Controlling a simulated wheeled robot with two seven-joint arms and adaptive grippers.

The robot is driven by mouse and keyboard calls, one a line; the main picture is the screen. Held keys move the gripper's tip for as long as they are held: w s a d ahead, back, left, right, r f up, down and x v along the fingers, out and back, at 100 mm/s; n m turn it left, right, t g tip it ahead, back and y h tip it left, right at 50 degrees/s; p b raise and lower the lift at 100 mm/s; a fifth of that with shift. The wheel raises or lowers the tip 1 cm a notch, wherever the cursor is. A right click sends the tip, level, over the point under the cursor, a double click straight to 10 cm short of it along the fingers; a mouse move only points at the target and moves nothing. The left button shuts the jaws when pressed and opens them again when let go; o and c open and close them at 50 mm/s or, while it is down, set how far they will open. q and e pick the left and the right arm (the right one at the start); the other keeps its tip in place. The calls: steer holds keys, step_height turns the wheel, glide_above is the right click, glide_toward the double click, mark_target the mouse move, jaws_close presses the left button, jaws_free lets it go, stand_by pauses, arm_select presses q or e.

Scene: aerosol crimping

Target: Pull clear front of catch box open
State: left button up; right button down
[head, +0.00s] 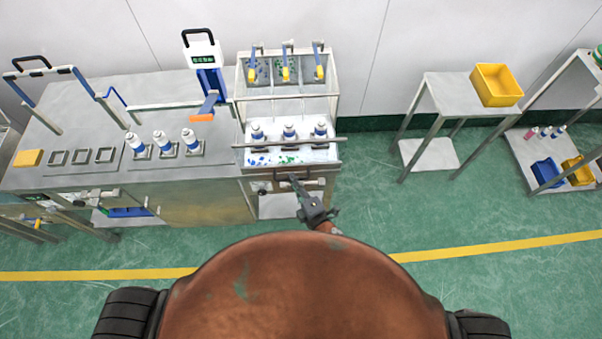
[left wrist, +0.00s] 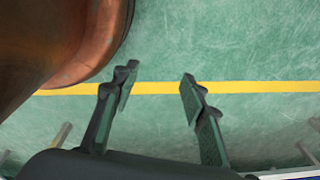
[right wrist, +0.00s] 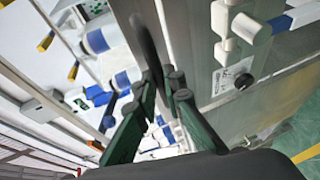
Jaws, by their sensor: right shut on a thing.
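The catch box (head: 262,178) is at the right end of the steel bench in the head view, with a clear front and a dark bar handle (head: 280,177). Several white-and-blue aerosol cans stand in the row just behind it. My right gripper (head: 296,181) is at the handle and shut on it. In the right wrist view the dark handle (right wrist: 147,45) runs down between the green-padded fingers, which hide its lower end. Whether the front has moved is unclear. My left gripper (left wrist: 158,88) is open and empty above the green floor, and is not visible in the head view.
The bench (head: 75,120) with can holders extends left. A small side table (head: 445,95) with a yellow bin (head: 496,85) stands right, beside a shelf with blue and yellow bins. The floor between bench and side table is clear.

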steer(key=shift+s+d, duration=0.15)
steer(key=shift+s, duration=0.3)
steer(key=c, duration=2.3)
jaws_free()
steer(key=shift+c, duration=0.2)
steer(key=shift+o, duration=0.2)
arm_select(q)
steer(key=shift+s, duration=0.65)
arm_select(e)
steer(key=v, duration=1.2)
